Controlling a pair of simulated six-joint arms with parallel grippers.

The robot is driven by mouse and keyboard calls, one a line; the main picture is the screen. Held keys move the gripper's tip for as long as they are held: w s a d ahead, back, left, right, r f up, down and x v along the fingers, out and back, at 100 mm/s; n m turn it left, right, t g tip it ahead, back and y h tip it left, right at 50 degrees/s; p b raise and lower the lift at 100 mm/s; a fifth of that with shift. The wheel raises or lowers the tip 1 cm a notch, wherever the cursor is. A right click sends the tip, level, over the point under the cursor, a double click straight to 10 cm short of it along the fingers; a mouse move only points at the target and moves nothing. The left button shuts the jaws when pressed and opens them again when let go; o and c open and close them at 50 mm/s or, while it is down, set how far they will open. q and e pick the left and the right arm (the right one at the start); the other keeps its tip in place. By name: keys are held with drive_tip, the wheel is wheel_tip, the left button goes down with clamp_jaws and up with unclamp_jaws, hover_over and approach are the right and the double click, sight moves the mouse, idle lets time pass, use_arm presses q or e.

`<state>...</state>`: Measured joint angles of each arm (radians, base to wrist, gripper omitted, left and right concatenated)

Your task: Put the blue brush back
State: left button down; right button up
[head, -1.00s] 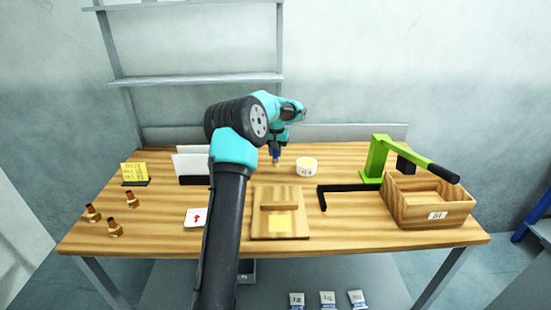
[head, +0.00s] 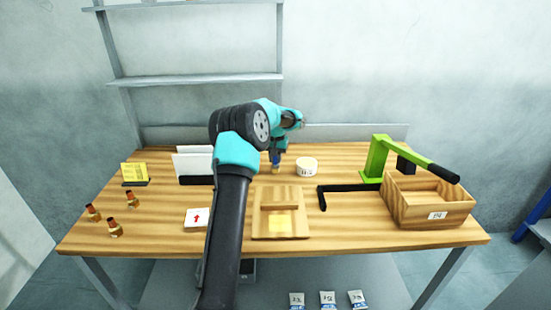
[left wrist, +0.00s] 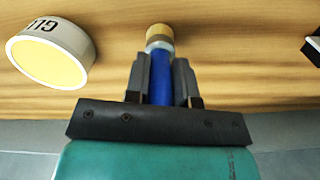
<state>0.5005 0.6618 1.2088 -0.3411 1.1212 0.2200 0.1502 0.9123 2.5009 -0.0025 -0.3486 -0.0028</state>
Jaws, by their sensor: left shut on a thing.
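The blue brush (head: 276,157) is upright, bristles down, in my left gripper (head: 276,152) over the back middle of the table. In the left wrist view, the fingers (left wrist: 161,80) are shut on the blue handle (left wrist: 161,78), and the pale metal band and tan bristles (left wrist: 158,33) show beyond them. I cannot tell whether the bristles touch the wood. The white round tub with yellow contents (head: 307,167) stands just right of the brush in the head view. It also shows at the left of the left wrist view (left wrist: 48,52), apart from the brush. My right gripper is not in view.
A wooden board with a block (head: 281,222) lies in front. A green press with a black lever (head: 376,158) and a wooden box (head: 430,205) stand right. A white holder (head: 193,164), a red-arrow card (head: 197,217), a yellow note (head: 134,172) and brass fittings (head: 115,229) are left.

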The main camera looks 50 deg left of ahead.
use_arm(q)
drive_tip(key=shift+f, duration=0.1)
drive_tip(key=c, duration=1)
unclamp_jaws()
drive_tip(key=shift+o, duration=0.2)
wheel_tip(320, 180, up, 12)
drive_tip(key=shift+r, duration=0.15)
